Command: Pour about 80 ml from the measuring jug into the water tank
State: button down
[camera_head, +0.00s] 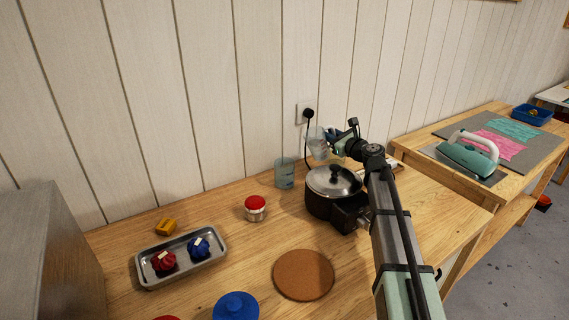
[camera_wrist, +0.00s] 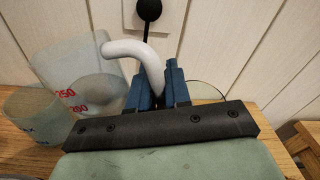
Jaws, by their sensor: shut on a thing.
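My gripper (camera_head: 345,138) is shut on the white handle of the clear measuring jug (camera_head: 317,145), held up near the wall behind the lidded pot. In the wrist view the jug (camera_wrist: 72,75) has red marks, 250 and 200, and its handle (camera_wrist: 141,52) runs between my blue fingers (camera_wrist: 158,88). I cannot tell the liquid level in it. A translucent bluish container (camera_head: 285,173), which looks like the water tank, stands upright on the table left of the pot. It also shows at the lower left in the wrist view (camera_wrist: 32,118), beside and below the jug.
The dark pot (camera_head: 334,190) stands close to the tank. A red-lidded jar (camera_head: 255,208), a tray (camera_head: 182,258) with red and blue bundles, and a cork mat (camera_head: 303,275) are nearer. A plug with a cord (camera_head: 308,114) is on the wall. An iron (camera_head: 468,155) stands on the right table.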

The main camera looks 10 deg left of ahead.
aim_at(316, 131)
jog(key=s+a+n, duration=0.2)
jog(key=a+n, duration=0.1)
jog(key=shift+r+h, duration=0.2)
jog(key=shift+h, duration=0.1)
jog(key=shift+s+a+r+n+h, duration=0.1)
jog(key=shift+a+n+h, duration=0.2)
jog(key=shift+n, duration=0.6)
jog(key=shift+s+a+n, duration=0.15)
jog(key=shift+n, duration=0.45)
jog(key=shift+s+a+r+n+h, duration=0.15)
jog(key=shift+a+r+n+h, duration=0.1)
jog(key=shift+r+n+h, duration=0.25)
jog(key=shift+s+a+r+n, duration=0.1)
jog(key=shift+a+r+n, duration=0.05)
jog(key=shift+r+n, duration=0.15)
jog(key=shift+s+a+r+n, duration=0.4)
jog(key=shift+a+r+n, duration=0.2)
jog(key=shift+r+n, duration=0.2)
dwell(1.3)
jog(key=shift+w+d+f, duration=0.1)
